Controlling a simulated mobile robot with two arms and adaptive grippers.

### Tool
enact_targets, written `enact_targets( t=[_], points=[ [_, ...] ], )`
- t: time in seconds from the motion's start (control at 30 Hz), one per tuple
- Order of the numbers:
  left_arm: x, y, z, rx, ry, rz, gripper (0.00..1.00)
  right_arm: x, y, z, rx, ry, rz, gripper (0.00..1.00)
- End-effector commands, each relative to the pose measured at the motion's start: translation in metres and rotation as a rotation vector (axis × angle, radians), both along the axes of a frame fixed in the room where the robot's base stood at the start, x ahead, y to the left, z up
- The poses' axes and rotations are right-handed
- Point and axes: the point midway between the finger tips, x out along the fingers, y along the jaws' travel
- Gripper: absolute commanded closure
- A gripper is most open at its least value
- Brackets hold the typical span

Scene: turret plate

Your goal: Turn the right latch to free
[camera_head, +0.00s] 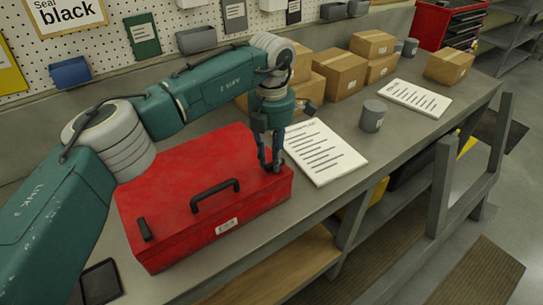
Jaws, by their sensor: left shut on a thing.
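A red toolbox (180,175) lies closed on the grey workbench, with a black handle (215,190) on its lid. A black left latch (144,229) shows near its left front corner. My left gripper (271,167) points down at the right end of the toolbox, its fingers shut at the place of the right latch. The right latch is mostly hidden by the fingers, so its angle cannot be told. My right gripper is not in view.
A white printed sheet (325,154) lies just right of the toolbox, with a grey cup (372,116) beyond it. Several cardboard boxes (338,72) stand behind. A second sheet (414,98) lies farther right. The bench's front edge runs close to the toolbox.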

Motion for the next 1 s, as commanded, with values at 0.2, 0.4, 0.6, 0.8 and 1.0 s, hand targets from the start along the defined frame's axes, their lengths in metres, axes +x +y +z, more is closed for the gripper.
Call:
enact_targets(
  t=[0.2, 0.4, 0.6, 0.8, 1.0],
  points=[
    [0.000, 0.000, 0.000, 0.000, -0.003, 0.041, 1.00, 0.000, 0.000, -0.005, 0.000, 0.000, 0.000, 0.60],
    [0.000, 0.000, -0.001, -0.001, -0.003, 0.153, 1.00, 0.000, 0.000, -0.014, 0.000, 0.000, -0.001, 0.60],
    [-0.001, 0.000, -0.001, -0.001, -0.005, 0.326, 1.00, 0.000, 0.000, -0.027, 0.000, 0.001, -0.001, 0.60],
    [-0.002, 0.000, 0.000, -0.002, -0.006, 0.517, 1.00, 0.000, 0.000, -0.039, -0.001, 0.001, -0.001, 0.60],
    [-0.004, -0.001, 0.000, -0.002, -0.005, 0.707, 1.00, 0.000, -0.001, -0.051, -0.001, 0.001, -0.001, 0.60]
  ],
)
